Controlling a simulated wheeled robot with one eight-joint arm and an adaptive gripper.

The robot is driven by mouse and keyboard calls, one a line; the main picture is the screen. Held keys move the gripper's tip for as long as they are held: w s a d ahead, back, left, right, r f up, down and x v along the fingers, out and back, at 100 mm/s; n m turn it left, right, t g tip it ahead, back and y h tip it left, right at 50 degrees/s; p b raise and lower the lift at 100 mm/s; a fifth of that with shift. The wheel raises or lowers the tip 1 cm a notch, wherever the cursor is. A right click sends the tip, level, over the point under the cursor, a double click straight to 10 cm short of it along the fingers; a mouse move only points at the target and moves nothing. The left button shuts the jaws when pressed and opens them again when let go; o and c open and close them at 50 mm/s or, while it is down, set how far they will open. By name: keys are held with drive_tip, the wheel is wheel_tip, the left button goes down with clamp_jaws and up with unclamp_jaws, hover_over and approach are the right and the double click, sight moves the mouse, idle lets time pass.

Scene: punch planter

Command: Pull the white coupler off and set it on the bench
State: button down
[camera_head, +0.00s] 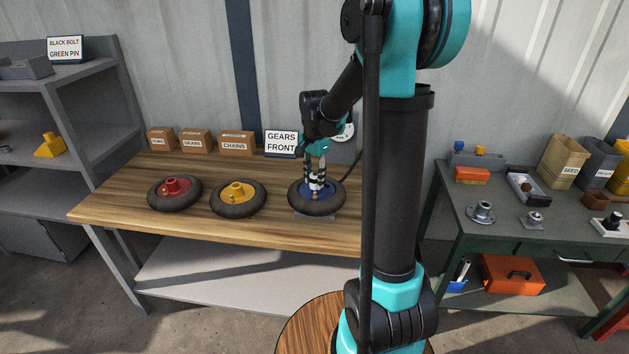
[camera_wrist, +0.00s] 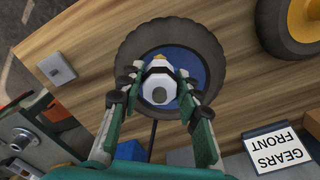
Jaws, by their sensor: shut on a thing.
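The white coupler (camera_wrist: 157,88) sits at the middle of a blue-hubbed black wheel (camera_wrist: 127,60) in the wrist view. My gripper (camera_wrist: 160,75) is shut on it, with one finger along each side. In the head view my gripper (camera_head: 315,181) points straight down over the same wheel (camera_head: 330,207), and a little of the white coupler shows between the fingers. I cannot tell whether the coupler is still seated on the hub or just above it. The bench (camera_head: 255,232) is a wooden-topped table under the wheel.
A yellow-hubbed wheel (camera_head: 240,210) and a red-hubbed wheel (camera_head: 160,203) lie to the left. Behind them stand small cardboard boxes (camera_head: 236,143) and a "GEARS FRONT" sign (camera_head: 282,142). Bare wood lies along the bench's front. A green table (camera_head: 510,232) with parts stands right.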

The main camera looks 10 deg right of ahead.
sight(315, 175)
drive_tip(key=shift+r, duration=0.55)
drive_tip(key=shift+r, duration=0.3)
drive_tip(key=shift+r, duration=0.1)
drive_tip(key=shift+r, duration=2)
